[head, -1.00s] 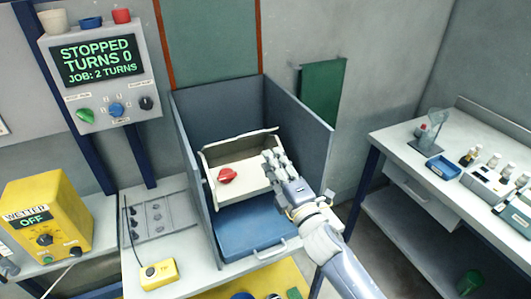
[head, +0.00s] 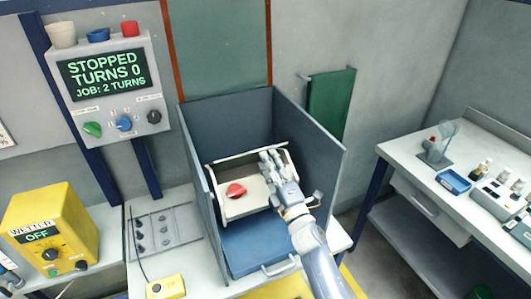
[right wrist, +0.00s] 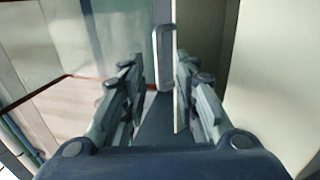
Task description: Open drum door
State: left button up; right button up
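The cream drum (head: 236,205) with a red knob (head: 236,191) on its front sits inside the blue-grey open cabinet (head: 325,165). My right gripper (head: 270,162) is at the drum's upper right side and hides part of it. In the right wrist view, the fingers (right wrist: 162,90) are apart, with a grey upright handle (right wrist: 158,60) and a thin cream panel edge (right wrist: 179,90) showing between or just beyond them. I cannot tell whether they touch. The drum door cannot be clearly told from the drum body.
A blue drawer or tray (head: 255,248) lies below the drum. The control panel (head: 108,85) reads stopped, turns 0. A yellow wetter box (head: 48,228) stands at left. A bench (head: 405,158) with small bottles stands at right. The cabinet walls flank my right arm closely.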

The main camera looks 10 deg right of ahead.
jog(key=shift+x, duration=1.5)
jog(key=shift+r, duration=0.1)
jog(key=shift+c, duration=0.3)
grip_shut()
